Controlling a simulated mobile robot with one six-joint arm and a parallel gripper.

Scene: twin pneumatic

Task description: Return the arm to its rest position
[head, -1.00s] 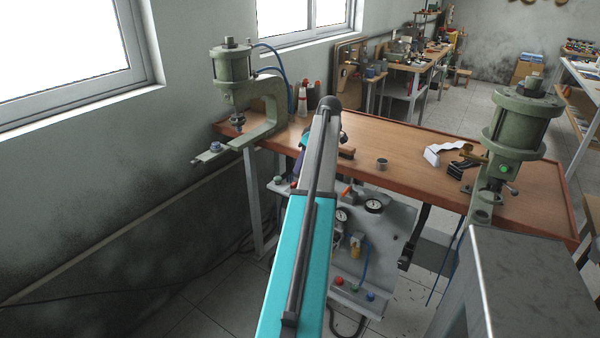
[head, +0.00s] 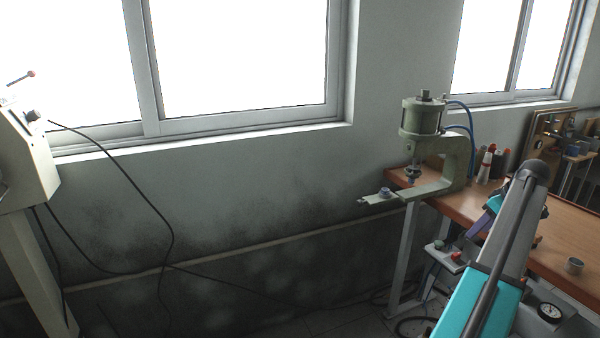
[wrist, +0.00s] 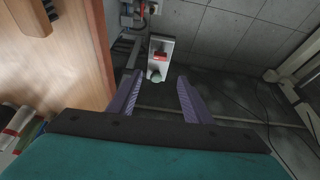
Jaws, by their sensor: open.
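My gripper (wrist: 158,79) shows in the wrist view with its two purple fingers spread apart and nothing between them. Beyond the fingers is a small grey control box (wrist: 163,46) with a red button and a green button. In the head view, my teal and grey arm reaches up from the bottom right beside the wooden workbench. A purple part of my gripper (head: 487,217) shows at the left of the arm, near the bench's left edge. Most of the gripper is hidden behind the arm there.
A green pneumatic press (head: 458,165) stands at the workbench's (head: 565,235) left end. A pale machine (head: 25,155) stands at far left, with black cables along the wall. The floor between is mostly clear.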

